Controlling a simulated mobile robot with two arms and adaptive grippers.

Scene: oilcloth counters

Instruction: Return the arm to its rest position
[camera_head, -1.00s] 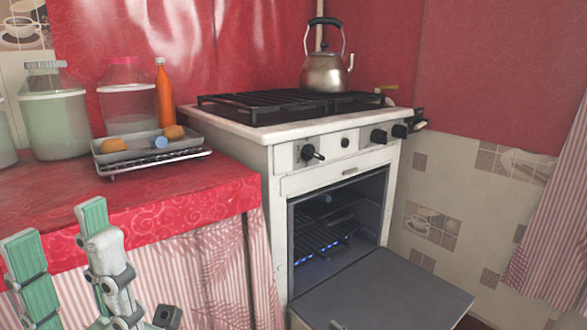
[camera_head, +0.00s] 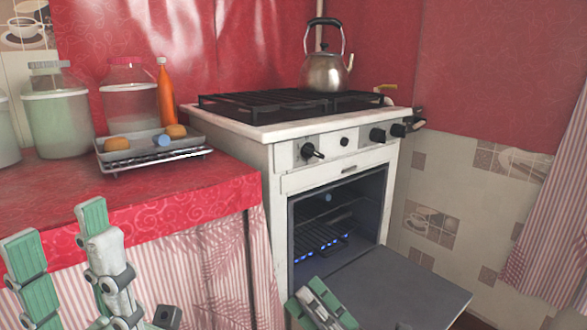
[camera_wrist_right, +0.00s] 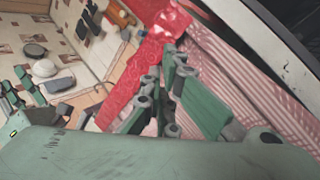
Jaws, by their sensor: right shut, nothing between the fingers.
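My left gripper (camera_head: 57,230) is at the lower left of the head view, in front of the counter's striped cloth. Its two green-tipped fingers stand apart with nothing between them. My right gripper (camera_head: 318,298) shows at the bottom edge of the head view, in front of the lowered oven door. It is shut and empty. Its linked fingers also fill the middle of the right wrist view (camera_wrist_right: 172,75), against red and striped cloth. Most of the right arm is out of the head view.
The stove's oven door (camera_head: 400,290) is open and lowered, with blue flames under the rack (camera_head: 318,238). A kettle (camera_head: 326,72) stands on the stove. The red counter (camera_head: 60,195) holds jars, an orange bottle (camera_head: 165,98) and a metal tray (camera_head: 112,163) with two brown items and a blue one.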

